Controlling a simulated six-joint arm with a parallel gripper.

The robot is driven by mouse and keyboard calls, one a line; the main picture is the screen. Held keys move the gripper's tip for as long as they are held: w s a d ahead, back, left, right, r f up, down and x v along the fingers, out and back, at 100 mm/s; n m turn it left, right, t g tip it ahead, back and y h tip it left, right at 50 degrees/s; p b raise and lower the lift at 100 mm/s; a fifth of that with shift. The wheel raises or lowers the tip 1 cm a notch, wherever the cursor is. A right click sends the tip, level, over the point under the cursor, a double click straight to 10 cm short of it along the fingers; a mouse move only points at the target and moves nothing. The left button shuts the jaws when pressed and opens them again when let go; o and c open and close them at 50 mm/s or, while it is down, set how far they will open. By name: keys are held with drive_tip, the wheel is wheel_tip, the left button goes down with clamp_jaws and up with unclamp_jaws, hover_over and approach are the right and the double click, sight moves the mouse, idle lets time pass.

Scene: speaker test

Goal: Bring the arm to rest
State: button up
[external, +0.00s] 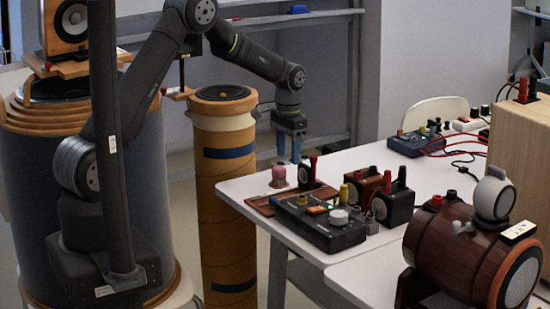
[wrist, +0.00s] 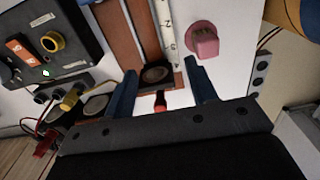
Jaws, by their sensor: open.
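My gripper (external: 289,156) hangs over the far left edge of the white table (external: 350,160) in the external view, fingers pointing down. In the wrist view its two blue fingers (wrist: 162,76) are spread apart with nothing held between them. A pink block (external: 279,176) stands on the table just below; it also shows in the wrist view (wrist: 204,42), ahead of the right finger. A brown wooden tray (external: 262,207) lies close by, and its strips show in the wrist view (wrist: 114,30). The gripper appears clear of the tabletop.
A black control box (external: 325,233) with knobs and small speaker boxes (external: 397,205) crowd the table's near part. A cardboard column (external: 227,180) stands left of the gripper. A barrel-shaped wooden speaker (external: 455,247) sits at the right front. The table's middle is mostly bare.

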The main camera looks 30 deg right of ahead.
drive_tip(key=s+r, duration=0.3)
drive_tip(key=s, duration=0.2)
drive_tip(key=w+a+r+n, duration=0.3)
drive_tip(key=w+a+r, duration=0.25)
drive_tip(key=w, duration=0.35)
drive_tip(key=w+a+r+n, duration=0.2)
drive_tip(key=w+a+r, duration=0.35)
drive_tip(key=w, duration=0.45)
drive_tip(key=w+a+r+n, duration=0.5)
drive_tip(key=w+a+r, duration=0.6)
drive_tip(key=a, duration=0.4)
drive_tip(key=shift+m, duration=0.5)
drive_tip(key=shift+s+d+f, duration=0.4)
drive_tip(key=shift+d+f, duration=0.3)
drive_tip(key=shift+d, duration=0.05)
drive_tip(key=shift+s+d+f, duration=0.4)
drive_tip(key=shift+d+f, duration=0.3)
drive_tip(key=shift+d, duration=0.05)
drive_tip(key=shift+o, duration=0.2)
